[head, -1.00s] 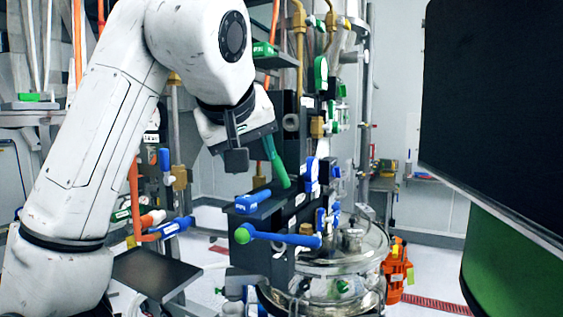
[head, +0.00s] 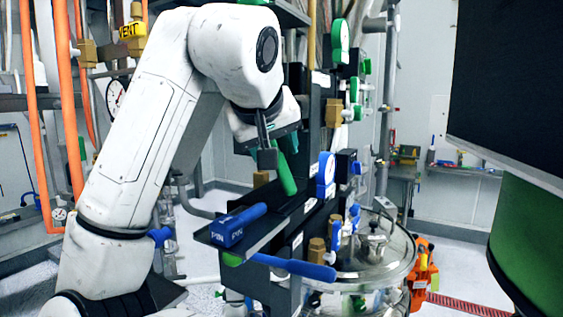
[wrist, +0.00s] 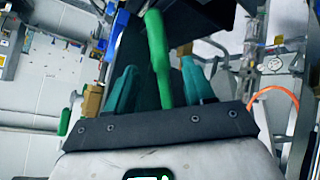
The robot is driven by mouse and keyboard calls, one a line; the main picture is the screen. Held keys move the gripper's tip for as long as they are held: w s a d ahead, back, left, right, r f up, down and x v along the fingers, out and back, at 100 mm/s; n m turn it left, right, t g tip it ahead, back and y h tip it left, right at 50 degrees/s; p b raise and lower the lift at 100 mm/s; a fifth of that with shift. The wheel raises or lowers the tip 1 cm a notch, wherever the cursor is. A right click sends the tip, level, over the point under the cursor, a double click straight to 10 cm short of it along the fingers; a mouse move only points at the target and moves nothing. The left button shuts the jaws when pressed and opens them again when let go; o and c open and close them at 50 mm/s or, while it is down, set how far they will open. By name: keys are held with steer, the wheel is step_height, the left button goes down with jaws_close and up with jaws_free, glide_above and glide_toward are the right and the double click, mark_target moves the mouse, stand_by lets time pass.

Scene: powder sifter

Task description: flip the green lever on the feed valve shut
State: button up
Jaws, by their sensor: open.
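The green lever (head: 286,180) rises at a tilt from the dark valve panel, beside a dark shelf. In the wrist view the lever (wrist: 158,50) runs down between my two teal fingers, one on each side. My gripper (wrist: 158,72) is open around it, with visible gaps beside the lever near the fingertips. In the head view my gripper (head: 283,150) points down at the lever's upper end; my wrist partly hides the fingers. Whether a finger touches the lever cannot be told.
A blue-handled valve (head: 238,225) sits on the dark shelf (head: 262,240) close by. Another blue lever (head: 295,266) sticks out below. A glass vessel with a metal lid (head: 375,245) stands at right. A dark screen (head: 510,85) fills the upper right. Orange pipes (head: 70,110) rise at left.

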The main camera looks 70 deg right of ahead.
mark_target(281, 166)
steer(key=p+x, duration=0.1)
steer(key=x, duration=0.5)
steer(key=shift+d+f, duration=0.25)
steer(key=shift+f, duration=0.05)
steer(key=shift+c, duration=0.3)
jaws_close()
